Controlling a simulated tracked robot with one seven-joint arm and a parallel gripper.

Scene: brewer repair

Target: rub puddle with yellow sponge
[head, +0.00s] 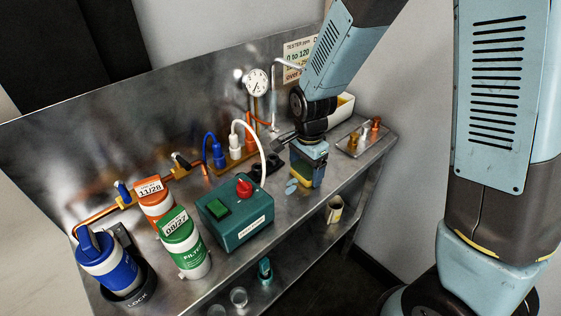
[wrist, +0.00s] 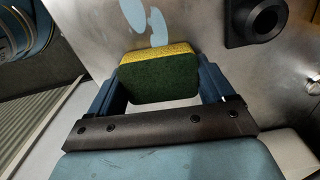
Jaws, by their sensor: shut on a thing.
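The sponge (wrist: 158,80) has a yellow layer and a dark green layer. My gripper (wrist: 160,72) is shut on it, a blue finger on each side in the wrist view. In the head view my gripper (head: 308,172) points down over the bench, with the yellow edge of the sponge (head: 301,180) showing low between the fingers. The puddle shows as pale blue patches on the metal bench (head: 291,187), just left of my gripper. In the wrist view the puddle (wrist: 157,25) lies just beyond the sponge's yellow edge. I cannot tell whether the sponge touches the bench.
A green box with a red knob (head: 236,212) stands left of the puddle. A black fitting (wrist: 256,20) is near it. A plate with brass parts (head: 361,139) lies right of my gripper. Filter canisters (head: 184,244) stand at the left. The bench's front edge is close to my gripper.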

